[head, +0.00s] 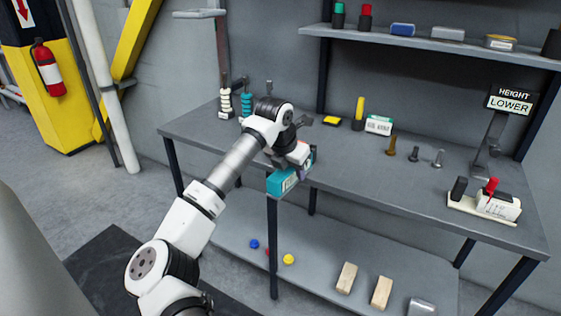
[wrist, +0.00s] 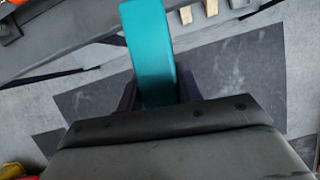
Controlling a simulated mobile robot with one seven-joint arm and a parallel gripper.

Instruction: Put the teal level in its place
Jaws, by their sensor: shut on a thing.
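The teal level (head: 283,182) is a long teal block with a white label. It is held in my gripper (head: 304,166) at the front edge of the grey workbench (head: 345,160), and looks raised off it. In the wrist view the level (wrist: 150,45) runs up and away between the two dark fingers of my gripper (wrist: 158,92), which are shut on it. The inner faces of the fingers are partly hidden. I cannot tell which spot is the level's place.
An upper shelf (head: 420,42) holds several small items. The bench carries a yellow-handled tool (head: 359,113), a labelled box (head: 379,125), several bolts (head: 413,154), a HEIGHT LOWER sign (head: 511,100) and a white device with a red lever (head: 485,205). A lower shelf (head: 325,250) holds wooden blocks (head: 347,278).

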